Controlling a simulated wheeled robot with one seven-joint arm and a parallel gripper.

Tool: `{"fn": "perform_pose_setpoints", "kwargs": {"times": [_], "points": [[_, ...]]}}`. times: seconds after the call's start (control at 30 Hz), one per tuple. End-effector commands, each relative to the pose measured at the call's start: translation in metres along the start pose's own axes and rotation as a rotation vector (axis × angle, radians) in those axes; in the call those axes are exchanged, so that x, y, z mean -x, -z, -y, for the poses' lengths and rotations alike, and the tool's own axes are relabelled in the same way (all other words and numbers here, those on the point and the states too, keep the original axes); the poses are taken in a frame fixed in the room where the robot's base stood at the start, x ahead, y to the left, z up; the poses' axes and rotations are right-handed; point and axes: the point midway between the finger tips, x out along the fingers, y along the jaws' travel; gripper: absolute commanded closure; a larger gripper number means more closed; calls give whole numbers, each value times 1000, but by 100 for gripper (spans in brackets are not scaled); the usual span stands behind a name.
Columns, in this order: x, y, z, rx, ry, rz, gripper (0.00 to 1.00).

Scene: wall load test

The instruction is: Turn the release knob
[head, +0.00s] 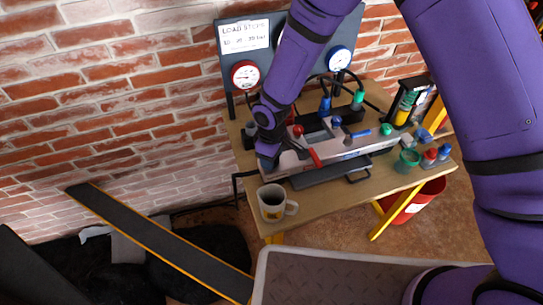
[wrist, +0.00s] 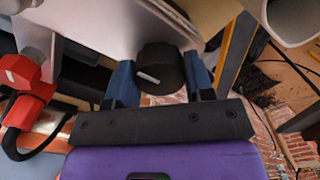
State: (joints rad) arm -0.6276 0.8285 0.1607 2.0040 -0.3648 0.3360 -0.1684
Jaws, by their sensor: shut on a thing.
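The release knob (wrist: 160,68) is a round black knob with a white pointer line. In the wrist view it projects from a pale metal housing (wrist: 95,22). My gripper (wrist: 160,78) has its two blue-padded fingers on either side of the knob, shut on it. In the head view my gripper (head: 268,158) is at the left end of the grey test unit (head: 340,150) on the bench, and my wrist hides the knob there.
A red-handled lever (head: 315,157) is close right of my gripper. A mug (head: 272,203) stands near the bench's (head: 330,207) front left corner. Gauges (head: 245,74) are on the back panel, by the brick wall. A green cup (head: 408,160) and bottles stand right.

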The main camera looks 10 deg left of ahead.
Motion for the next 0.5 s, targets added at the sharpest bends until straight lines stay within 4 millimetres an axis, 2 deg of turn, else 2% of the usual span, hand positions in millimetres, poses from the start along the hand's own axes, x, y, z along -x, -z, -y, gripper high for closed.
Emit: {"fn": "perform_pose_setpoints", "kwargs": {"times": [0.17,0.2,0.27,0.3,0.5], "points": [[0,0,-1,0,-1,-1,76],[0,0,-1,0,-1,-1,43],[0,0,-1,0,-1,-1,29],[0,0,0,0,-1,-1,26],[0,0,0,0,-1,0,26]]}}
